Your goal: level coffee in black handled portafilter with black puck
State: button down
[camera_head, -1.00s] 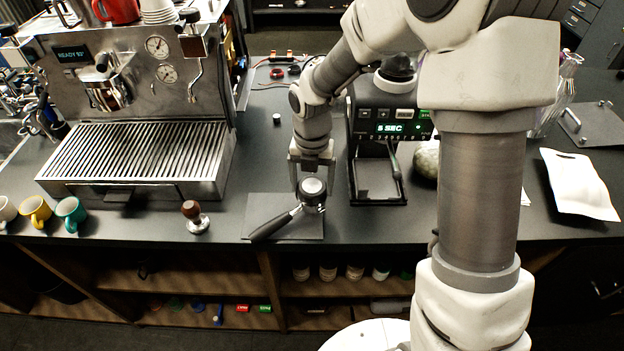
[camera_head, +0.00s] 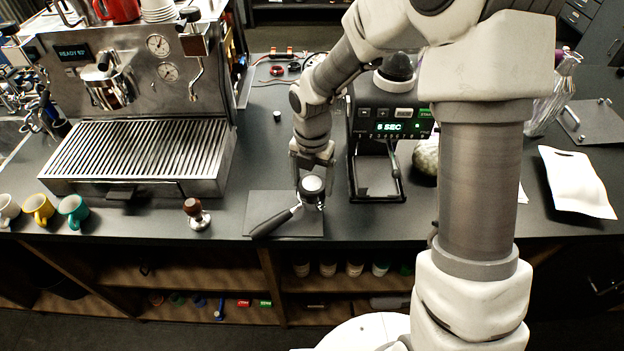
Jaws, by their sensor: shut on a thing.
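The portafilter (camera_head: 272,222) lies on a dark mat (camera_head: 290,228) near the counter's front edge, with its black handle pointing to the lower left. The black puck (camera_head: 312,184), a round piece with a dark top and pale rim, sits over the portafilter's basket. My gripper (camera_head: 312,180) reaches down from behind and is shut on the puck, with its fingers around the puck's sides. The coffee in the basket is hidden under the puck. Whether the puck sits fully flat in the basket is too small to tell.
The grinder (camera_head: 378,130) with a "5 SEC" display stands just right of my gripper. The espresso machine (camera_head: 130,110) stands left. A wooden-handled tamper (camera_head: 195,215) stands left of the mat. Several cups, including a yellow cup (camera_head: 38,208), line the front left. A white bag (camera_head: 577,183) lies right.

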jog(key=shift+m, duration=2.9)
jog(key=shift+m+b, duration=0.3)
jog(key=shift+m, duration=2.1)
jog(key=shift+d, duration=0.1)
